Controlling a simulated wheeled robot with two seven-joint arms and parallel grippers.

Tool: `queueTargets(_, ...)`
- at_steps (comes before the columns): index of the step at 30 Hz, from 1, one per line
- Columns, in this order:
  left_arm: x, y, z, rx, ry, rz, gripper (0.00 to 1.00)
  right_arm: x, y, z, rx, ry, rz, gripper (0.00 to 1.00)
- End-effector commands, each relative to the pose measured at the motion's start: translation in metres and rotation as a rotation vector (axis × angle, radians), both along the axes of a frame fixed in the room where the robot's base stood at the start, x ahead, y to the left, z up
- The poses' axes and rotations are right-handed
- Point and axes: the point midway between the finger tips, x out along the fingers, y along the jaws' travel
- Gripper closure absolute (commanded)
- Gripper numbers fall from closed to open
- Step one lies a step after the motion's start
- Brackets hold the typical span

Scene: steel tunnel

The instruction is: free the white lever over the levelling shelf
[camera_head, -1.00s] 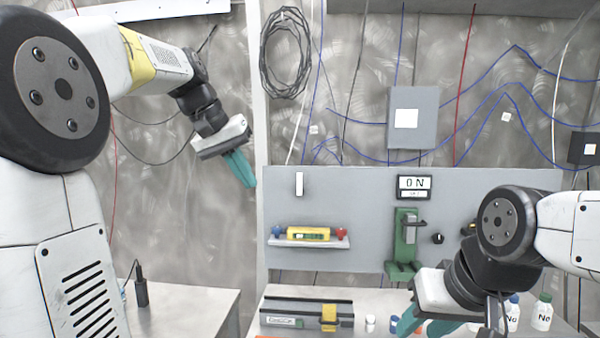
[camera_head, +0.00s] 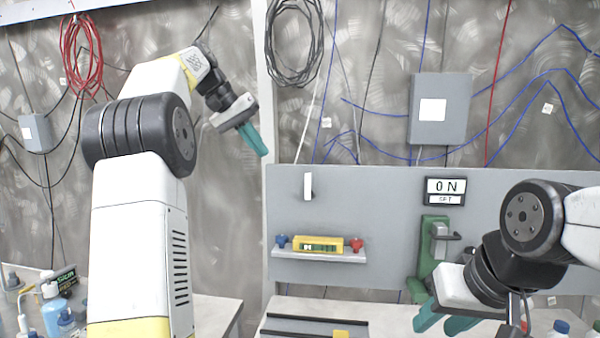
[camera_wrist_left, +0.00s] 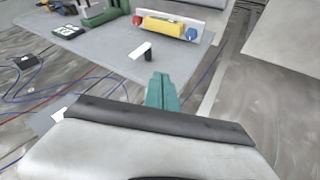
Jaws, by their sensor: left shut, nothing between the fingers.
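The white lever (camera_head: 308,186) stands upright on the grey panel (camera_head: 375,200), above the levelling shelf (camera_head: 335,257). The shelf carries a yellow level (camera_head: 318,244) between a blue knob (camera_head: 282,241) and a red knob (camera_head: 354,244). My left gripper (camera_head: 263,153) is shut and empty, up and left of the lever and apart from it. In the left wrist view the lever (camera_wrist_left: 143,51) shows beyond the shut teal fingers (camera_wrist_left: 161,84), with a dark piece at one end. My right gripper (camera_head: 441,321) is open, low right, in front of the green fixture (camera_head: 433,250).
A display reading "ON" (camera_head: 445,190) is at the panel's upper right. A grey box (camera_head: 441,108) with blue cables is on the wall above. A dark-edged case (camera_head: 315,327) lies below the shelf. Bottles (camera_head: 560,329) stand low right.

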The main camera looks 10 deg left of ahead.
Motion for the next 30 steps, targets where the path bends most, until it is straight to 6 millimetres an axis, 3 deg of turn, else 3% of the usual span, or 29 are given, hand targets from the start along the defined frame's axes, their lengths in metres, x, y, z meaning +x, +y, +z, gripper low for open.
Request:
queueTargets(5, 0.006, -0.009, -0.013, -0.001, 0.003, -0.002, 1.0, 0.0, 0.0, 0.0, 0.0, 0.0, 0.0, 0.64)
queueTargets(17, 0.036, -0.047, -0.08, 0.0, 0.004, -0.002, 1.0, 0.0, 0.0, 0.0, 0.0, 0.0, 0.0, 0.64)
queueTargets(24, 0.037, -0.079, -0.079, 0.001, -0.001, -0.002, 1.0, 0.0, 0.0, 0.0, 0.0, 0.0, 0.0, 0.64)
queueTargets(30, 0.037, -0.087, -0.079, 0.0, 0.0, -0.001, 1.0, 0.0, 0.0, 0.0, 0.0, 0.0, 0.0, 0.64)
